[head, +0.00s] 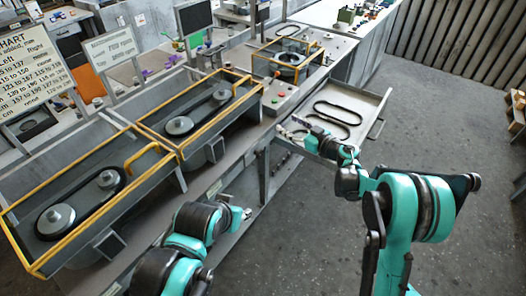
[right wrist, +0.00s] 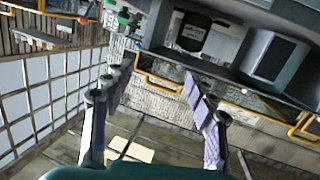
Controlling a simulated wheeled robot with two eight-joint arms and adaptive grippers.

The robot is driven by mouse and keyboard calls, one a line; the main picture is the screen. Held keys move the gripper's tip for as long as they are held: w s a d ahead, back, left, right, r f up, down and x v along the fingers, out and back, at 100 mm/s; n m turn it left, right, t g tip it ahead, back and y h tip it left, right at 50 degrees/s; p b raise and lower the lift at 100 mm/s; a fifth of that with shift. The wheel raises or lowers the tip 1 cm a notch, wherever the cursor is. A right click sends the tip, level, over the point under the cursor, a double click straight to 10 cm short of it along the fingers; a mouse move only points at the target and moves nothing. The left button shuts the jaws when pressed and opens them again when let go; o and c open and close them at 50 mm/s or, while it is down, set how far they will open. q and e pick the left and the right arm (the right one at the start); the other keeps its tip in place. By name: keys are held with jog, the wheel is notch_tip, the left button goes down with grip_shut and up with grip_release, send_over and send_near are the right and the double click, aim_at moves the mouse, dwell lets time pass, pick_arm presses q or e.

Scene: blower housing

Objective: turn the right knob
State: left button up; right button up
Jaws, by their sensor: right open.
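My right gripper (head: 308,132) is in front of the bench at the open drawer, below and to the right of the small control panel (head: 278,96). In the right wrist view, the right gripper (right wrist: 157,82) is open, its two fingers wide apart with nothing between them. The panel carries small red and dark round controls. They are too small for me to tell which is the right knob. My left gripper (head: 242,212) is low by the bench's front edge, away from the panel. Its fingers are too small to read.
Yellow-framed housings with belts and pulleys (head: 178,125) line the bench. An open drawer (head: 372,108) holding black belts sticks out at the right, close to my right arm. Signs stand along the back.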

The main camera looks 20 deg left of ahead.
aim_at(261, 154)
jog(key=s+a+f+n+g, duration=0.1)
jog(key=s+a+f+g, duration=0.15)
jog(key=f, duration=0.45)
jog(key=s+a+f+g, duration=0.1)
jog(key=f+g, duration=0.2)
jog(key=f, duration=0.4)
jog(key=shift+t+h, duration=0.25)
jog(key=shift+h, duration=0.25)
jog(key=b+x, duration=0.1)
jog(key=x, duration=0.5)
jog(key=shift+s+d+f, duration=0.1)
jog(key=shift+a+f, duration=0.2)
jog(key=shift+a, duration=0.4)
jog(key=c, duration=1.2)
